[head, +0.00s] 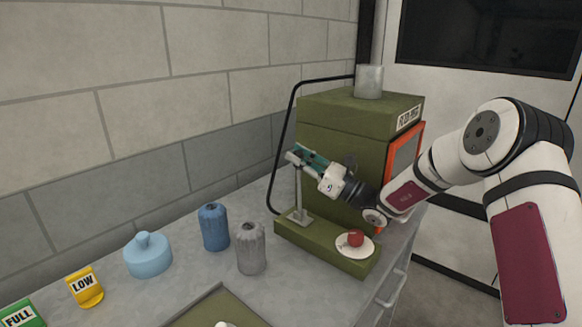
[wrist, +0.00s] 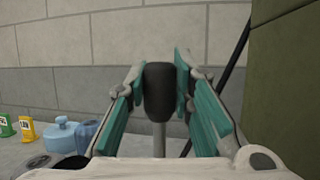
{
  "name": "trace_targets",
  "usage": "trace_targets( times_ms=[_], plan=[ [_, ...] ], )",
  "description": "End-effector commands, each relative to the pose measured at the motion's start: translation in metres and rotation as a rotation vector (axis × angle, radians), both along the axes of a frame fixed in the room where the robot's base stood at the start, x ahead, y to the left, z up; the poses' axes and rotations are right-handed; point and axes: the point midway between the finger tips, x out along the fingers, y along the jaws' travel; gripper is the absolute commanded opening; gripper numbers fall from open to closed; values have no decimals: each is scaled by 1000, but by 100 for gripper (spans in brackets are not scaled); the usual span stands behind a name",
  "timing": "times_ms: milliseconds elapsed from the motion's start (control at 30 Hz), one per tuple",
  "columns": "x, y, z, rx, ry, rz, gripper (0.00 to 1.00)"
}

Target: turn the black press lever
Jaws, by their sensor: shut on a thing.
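The black press lever has a dark rounded grip (wrist: 158,92) on a thin grey stem. In the head view the grey stem (head: 298,192) rises from a small bracket on the green press (head: 345,122), and the grip is mostly hidden by the fingers. My gripper (head: 298,156) reaches in from the right at the top of the stem. In the wrist view its teal and grey fingers (wrist: 160,78) stand on both sides of the grip and are shut on it. The lever looks about upright.
A red knob (head: 355,239) on a white disc sits on the press base. On the grey bench are a grey bottle (head: 251,250), a blue bottle (head: 214,228), a light blue lidded jar (head: 148,256) and a yellow LOW sign (head: 86,287). A black hose (head: 288,130) loops left of the press.

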Motion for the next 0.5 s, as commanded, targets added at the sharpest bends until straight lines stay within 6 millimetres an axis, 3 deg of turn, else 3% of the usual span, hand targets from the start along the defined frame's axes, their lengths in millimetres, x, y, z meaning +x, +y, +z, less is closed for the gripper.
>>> trace_targets(
  times_ms=[200,500],
  plan=[
    [-9,-16,-1,84,-61,-4,0],
    [-15,-23,-1,127,-99,-2,0]
  ],
)
